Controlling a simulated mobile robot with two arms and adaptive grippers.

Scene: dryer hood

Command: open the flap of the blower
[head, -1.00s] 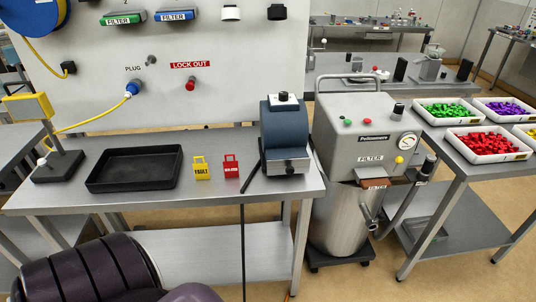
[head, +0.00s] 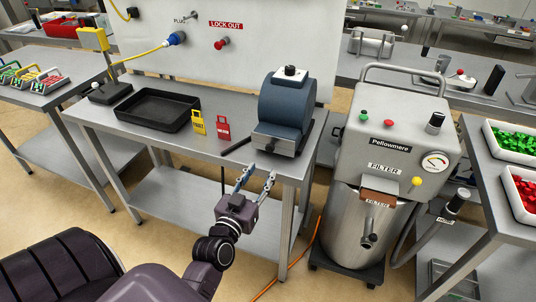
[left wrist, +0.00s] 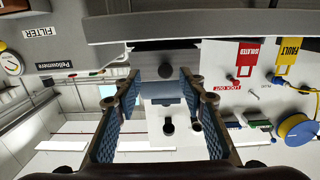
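A dark blue-grey rounded unit (head: 287,104), which may be the blower, stands at the right end of the steel bench. It has a grey front block with a dark knob (head: 271,146) and a black-and-white knob on top. I cannot tell which part is the flap. My left gripper (head: 258,173) is open and empty, below and in front of the bench edge near this unit, apart from it. The left wrist view shows an upside-down scene with spread blue-padded fingers (left wrist: 157,88) and a dark knob (left wrist: 166,72) beyond them. My right gripper is not in view.
The bench (head: 120,128) also holds a black tray (head: 157,110), a yellow tag (head: 198,124), a red tag (head: 223,128) and a dark rod. A grey Pellowmere filter machine (head: 391,130) stands at its right. An orange cable lies on the floor.

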